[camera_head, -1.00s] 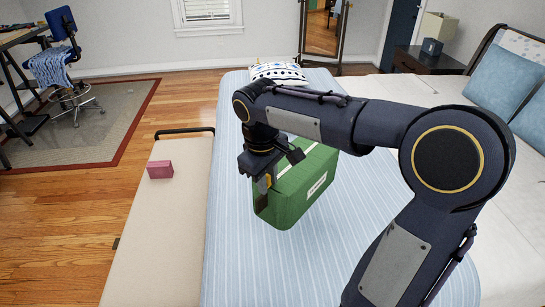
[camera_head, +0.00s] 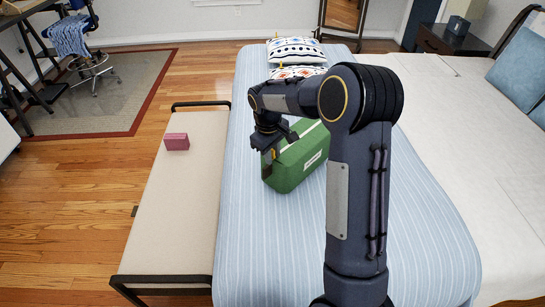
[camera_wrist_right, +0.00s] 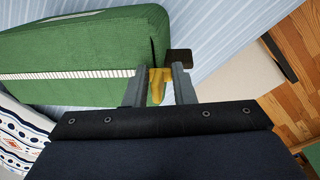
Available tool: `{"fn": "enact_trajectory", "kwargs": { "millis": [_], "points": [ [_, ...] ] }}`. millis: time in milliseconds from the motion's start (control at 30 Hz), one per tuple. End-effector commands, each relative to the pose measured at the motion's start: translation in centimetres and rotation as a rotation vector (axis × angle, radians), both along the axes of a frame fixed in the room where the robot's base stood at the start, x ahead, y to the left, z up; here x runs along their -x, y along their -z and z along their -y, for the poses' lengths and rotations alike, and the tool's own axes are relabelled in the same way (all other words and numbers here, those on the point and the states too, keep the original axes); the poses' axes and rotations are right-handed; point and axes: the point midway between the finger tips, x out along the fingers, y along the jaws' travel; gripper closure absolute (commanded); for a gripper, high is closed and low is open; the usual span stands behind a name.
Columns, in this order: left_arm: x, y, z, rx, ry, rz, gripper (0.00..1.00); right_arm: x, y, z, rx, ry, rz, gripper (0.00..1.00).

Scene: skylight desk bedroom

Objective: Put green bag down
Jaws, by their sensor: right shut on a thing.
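The green bag (camera_head: 293,176) is a boxy green case with a white zip line and a small white label. In the head view it is at the striped bed (camera_head: 250,240), near its middle; I cannot tell whether it rests fully on the cover. My right gripper (camera_head: 267,163) is at the bag's left end, shut on it. In the right wrist view the green bag (camera_wrist_right: 70,50) fills the upper left, and the right gripper's fingers (camera_wrist_right: 158,82) close at its end around a yellow part. My left gripper is not in view.
A beige bench (camera_head: 175,215) with a black frame stands left of the bed, with a pink box (camera_head: 177,141) on it. Patterned pillows (camera_head: 295,50) lie at the bed's far end. A white bed (camera_head: 470,150) is on the right.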

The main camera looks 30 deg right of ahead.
Motion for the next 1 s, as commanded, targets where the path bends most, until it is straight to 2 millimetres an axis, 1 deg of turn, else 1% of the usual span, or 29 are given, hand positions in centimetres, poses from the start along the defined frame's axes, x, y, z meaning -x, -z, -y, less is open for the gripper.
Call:
{"fn": "enact_trajectory", "kwargs": {
  "millis": [33, 133, 200, 367, 400, 533, 567, 867, 967, 1000],
  "points": [
    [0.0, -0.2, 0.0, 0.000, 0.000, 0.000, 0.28, 0.1, 0.8, 0.0, 0.000, -0.001, -0.004, 1.00],
    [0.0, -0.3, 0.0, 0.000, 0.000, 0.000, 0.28, 0.1, 1.8, 0.0, 0.001, 0.000, -0.003, 1.00],
    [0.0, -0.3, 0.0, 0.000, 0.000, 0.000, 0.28, 0.1, 2.1, 0.0, 0.001, 0.000, -0.002, 1.00],
    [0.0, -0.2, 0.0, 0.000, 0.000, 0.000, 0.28, 0.1, 2.1, 0.0, 0.000, 0.000, -0.001, 1.00],
    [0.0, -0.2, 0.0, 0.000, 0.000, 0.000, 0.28, 0.2, 2.2, 0.0, -0.001, 0.001, -0.003, 0.74],
    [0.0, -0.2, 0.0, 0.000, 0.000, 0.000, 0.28, 0.2, 2.2, 0.0, -0.001, 0.001, -0.003, 0.57],
    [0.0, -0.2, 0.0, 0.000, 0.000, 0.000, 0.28, 0.2, 2.2, 0.0, -0.001, 0.001, -0.003, 0.55],
    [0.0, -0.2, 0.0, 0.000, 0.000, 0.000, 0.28, 0.1, 2.0, 0.0, 0.000, 0.001, -0.002, 0.55],
    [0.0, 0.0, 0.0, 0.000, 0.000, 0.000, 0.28, 0.1, 1.1, -0.1, 0.000, 0.001, 0.002, 0.55],
    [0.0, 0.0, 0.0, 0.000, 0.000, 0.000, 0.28, 0.1, 0.5, -0.2, 0.000, 0.001, 0.002, 0.55]
  ]
}}
